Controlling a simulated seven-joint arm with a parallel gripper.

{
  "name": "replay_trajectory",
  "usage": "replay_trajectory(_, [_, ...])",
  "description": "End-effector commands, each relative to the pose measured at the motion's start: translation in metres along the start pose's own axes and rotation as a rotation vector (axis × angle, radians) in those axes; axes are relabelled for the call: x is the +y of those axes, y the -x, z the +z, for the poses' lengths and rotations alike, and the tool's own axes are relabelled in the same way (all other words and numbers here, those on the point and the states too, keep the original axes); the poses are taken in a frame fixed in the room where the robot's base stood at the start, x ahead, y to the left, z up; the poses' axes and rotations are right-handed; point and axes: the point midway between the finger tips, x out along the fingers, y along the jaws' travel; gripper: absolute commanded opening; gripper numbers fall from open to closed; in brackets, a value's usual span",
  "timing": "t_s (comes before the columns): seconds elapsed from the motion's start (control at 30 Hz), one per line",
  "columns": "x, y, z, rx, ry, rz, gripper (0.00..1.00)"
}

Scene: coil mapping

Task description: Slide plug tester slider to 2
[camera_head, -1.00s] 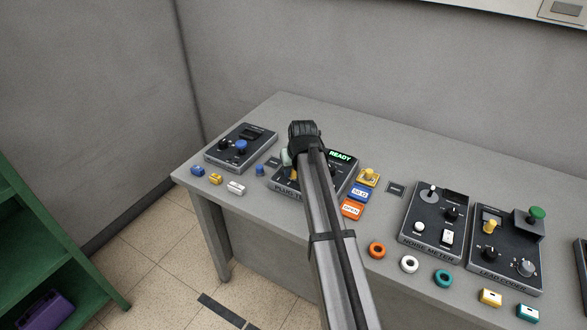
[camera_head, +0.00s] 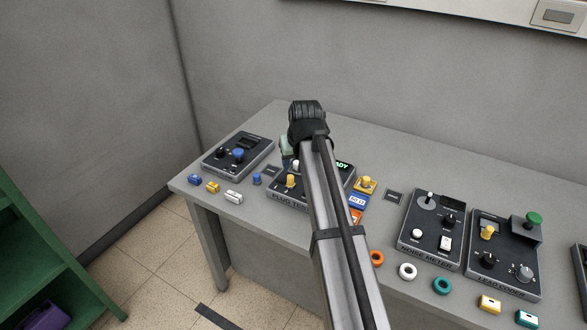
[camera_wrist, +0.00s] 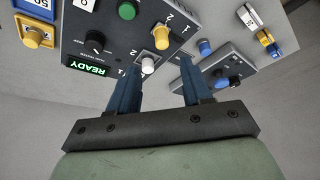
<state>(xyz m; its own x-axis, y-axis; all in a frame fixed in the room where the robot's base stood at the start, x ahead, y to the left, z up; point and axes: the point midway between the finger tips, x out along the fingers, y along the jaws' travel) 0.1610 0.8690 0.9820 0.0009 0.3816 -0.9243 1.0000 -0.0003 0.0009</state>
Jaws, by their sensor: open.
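The plug tester (camera_head: 283,197) is a dark box with a lit green READY display (camera_head: 343,166), partly hidden behind my arm. In the wrist view its panel (camera_wrist: 110,62) appears upside down, with a yellow knob (camera_wrist: 161,38), a white knob (camera_wrist: 147,66), a green button (camera_wrist: 127,10) and a black dial (camera_wrist: 95,43). Markings 1 and 2 stand near the knobs; which knob is the slider I cannot tell. My gripper (camera_wrist: 160,68) is open, with the white knob showing between its fingers and the yellow knob just past the tips. Contact is not visible.
Another device with a blue knob (camera_head: 238,154) stands left of the tester. The noise meter (camera_head: 433,227) and lead coder (camera_head: 505,250) stand to the right. Small coloured plugs and rings (camera_head: 408,271) lie along the front edge. The table behind is clear.

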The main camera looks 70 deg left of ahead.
Motion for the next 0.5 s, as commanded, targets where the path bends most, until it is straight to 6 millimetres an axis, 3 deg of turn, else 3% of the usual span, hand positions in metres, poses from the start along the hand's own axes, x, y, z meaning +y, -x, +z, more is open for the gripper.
replay_trajectory(0.2, [0.0, 0.025, 0.0, 0.0, 0.0, 0.0, 0.49])
replay_trajectory(0.5, [0.0, 0.032, 0.0, 0.0, 0.0, 0.0, 0.49])
